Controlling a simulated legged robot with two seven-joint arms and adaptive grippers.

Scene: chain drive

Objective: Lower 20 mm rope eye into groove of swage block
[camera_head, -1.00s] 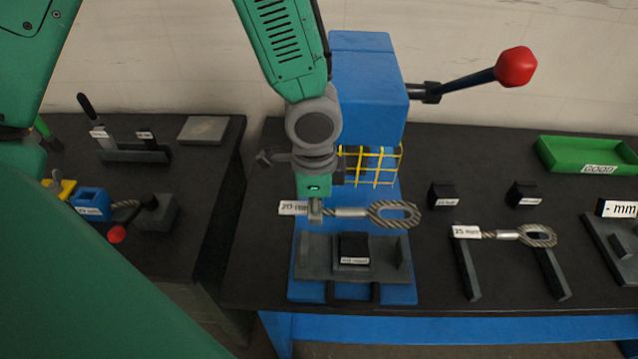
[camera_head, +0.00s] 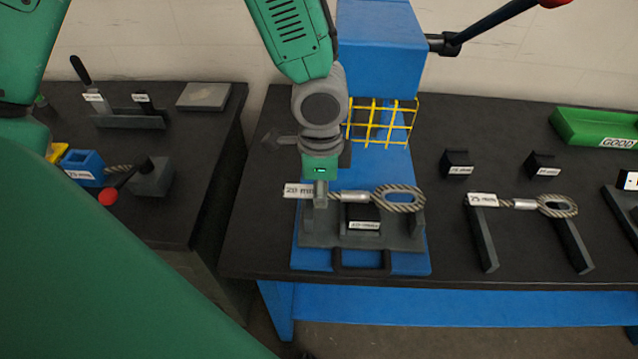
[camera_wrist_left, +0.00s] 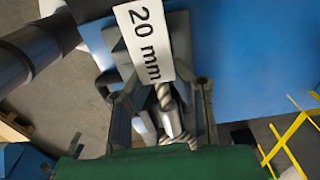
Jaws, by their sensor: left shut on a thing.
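My left gripper (camera_head: 320,196) is shut on the 20 mm rope eye (camera_head: 398,198), near its white tag marked 20 mm. The rope lies level, with its metal sleeve (camera_head: 350,197) and loop to the right of the gripper. In the left wrist view the tag (camera_wrist_left: 146,42) and part of the rope (camera_wrist_left: 165,97) show between the fingers. The swage block (camera_head: 363,219) is a small black block in a grey holder (camera_head: 388,240) on the blue press base. The rope passes over or just behind it; whether it touches is unclear. The groove cannot be made out. My right gripper is not seen.
The blue press (camera_head: 378,45) with a yellow guard (camera_head: 382,122) stands behind. A 25 mm rope eye (camera_head: 525,204) rests on two black bars at right. Two black blocks stand behind it, beside a green tray (camera_head: 590,128).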

